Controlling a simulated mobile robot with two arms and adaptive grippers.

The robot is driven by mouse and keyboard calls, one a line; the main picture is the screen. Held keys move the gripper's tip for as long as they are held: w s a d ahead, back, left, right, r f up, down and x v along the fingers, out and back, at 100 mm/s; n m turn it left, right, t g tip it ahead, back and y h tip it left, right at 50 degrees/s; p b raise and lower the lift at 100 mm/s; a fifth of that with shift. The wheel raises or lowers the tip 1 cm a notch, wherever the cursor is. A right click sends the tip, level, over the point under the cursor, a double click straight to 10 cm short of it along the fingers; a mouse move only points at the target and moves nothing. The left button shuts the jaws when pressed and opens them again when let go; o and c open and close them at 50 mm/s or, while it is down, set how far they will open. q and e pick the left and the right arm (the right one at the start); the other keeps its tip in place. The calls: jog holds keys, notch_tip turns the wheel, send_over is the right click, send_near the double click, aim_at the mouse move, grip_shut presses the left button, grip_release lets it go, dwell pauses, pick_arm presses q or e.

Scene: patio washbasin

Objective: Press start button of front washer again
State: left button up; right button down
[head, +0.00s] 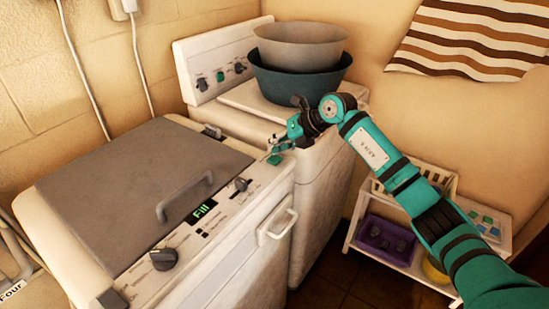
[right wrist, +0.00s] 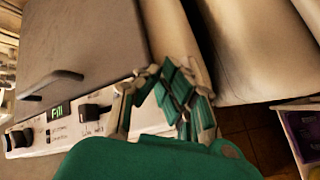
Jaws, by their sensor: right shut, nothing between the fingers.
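The front washer (head: 256,212) is white with a grey lid (head: 130,180). Its panel display (head: 203,212) reads "Fill" in green, and the display also shows in the right wrist view (right wrist: 57,111). A small green button (head: 274,160) sits at the far right end of the panel; I take it for the start button. My right gripper (head: 277,146) is shut and empty, its fingertips just above and beside that button. I cannot tell whether they touch it. In the right wrist view the fingers (right wrist: 150,72) are near the panel's end and the button is not visible.
A second washer (head: 240,105) stands behind, bearing a teal basin (head: 290,84) and a pale basin (head: 300,50). A low shelf (head: 405,265) with a purple bin (head: 385,238) stands at right. The front panel has dark knobs (head: 164,259) and the lid a raised handle (head: 184,197).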

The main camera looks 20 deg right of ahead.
aim_at(276, 157)
jog(key=shift+r+p, duration=1.7)
jog(key=shift+r, duration=0.85)
